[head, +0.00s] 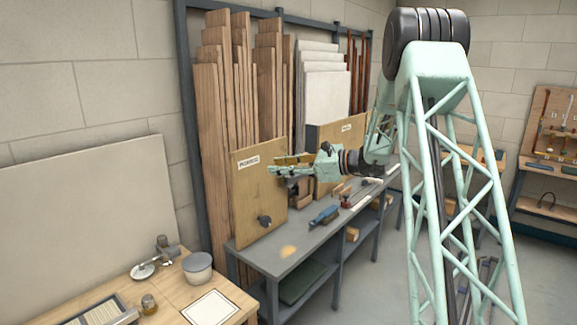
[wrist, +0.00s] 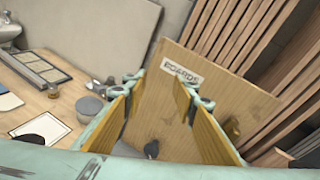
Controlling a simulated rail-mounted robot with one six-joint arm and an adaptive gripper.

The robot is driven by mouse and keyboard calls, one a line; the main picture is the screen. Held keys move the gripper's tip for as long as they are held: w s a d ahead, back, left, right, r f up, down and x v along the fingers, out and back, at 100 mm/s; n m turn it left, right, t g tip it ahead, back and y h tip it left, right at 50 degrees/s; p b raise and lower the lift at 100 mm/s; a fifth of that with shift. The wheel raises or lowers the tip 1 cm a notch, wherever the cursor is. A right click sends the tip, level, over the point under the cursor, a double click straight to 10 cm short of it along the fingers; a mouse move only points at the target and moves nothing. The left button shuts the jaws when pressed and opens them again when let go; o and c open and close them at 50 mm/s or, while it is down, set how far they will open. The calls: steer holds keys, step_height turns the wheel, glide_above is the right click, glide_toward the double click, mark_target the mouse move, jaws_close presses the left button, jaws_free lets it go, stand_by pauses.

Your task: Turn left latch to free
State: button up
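A tan wooden panel labelled BOARDS (head: 245,195) stands upright at the back of the grey bench and fills the middle of the wrist view (wrist: 160,105). A dark knob-like latch (head: 264,221) sits low on its face and shows between my fingers in the wrist view (wrist: 152,149). A small brownish fitting (wrist: 232,128) is near the panel's right side. I cannot tell from the frames which of these is the left latch. My gripper (head: 273,166) is in front of the panel's upper part. Its yellow-padded fingers (wrist: 158,88) are spread wide with nothing between them.
A second labelled panel (head: 341,133) stands farther right. The grey bench (head: 300,245) carries a blue tool (head: 324,216) and other tools. A wooden table (head: 235,296) at lower left holds a lidded pot (head: 197,267). Tall planks (head: 208,110) stand behind the panels.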

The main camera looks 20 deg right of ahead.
steer(key=w+d+f+m+t+h, duration=0.1)
steer(key=w+d+f+m+t, duration=0.1)
steer(key=d, duration=0.7)
steer(key=w+d+f+m+t+h, duration=0.1)
steer(key=w+d+f+m, duration=0.3)
steer(key=d, duration=0.5)
steer(key=shift+w+d+f+t+h+p, duration=0.2)
steer(key=shift+d+f+t+h+p, duration=0.15)
steer(key=shift+f+t, duration=0.45)
steer(key=shift+a+f, duration=0.1)
steer(key=shift+b+x, duration=0.9)
steer(key=shift+x, duration=6.05)
steer(key=shift+f, duration=0.1)
jaws_close()
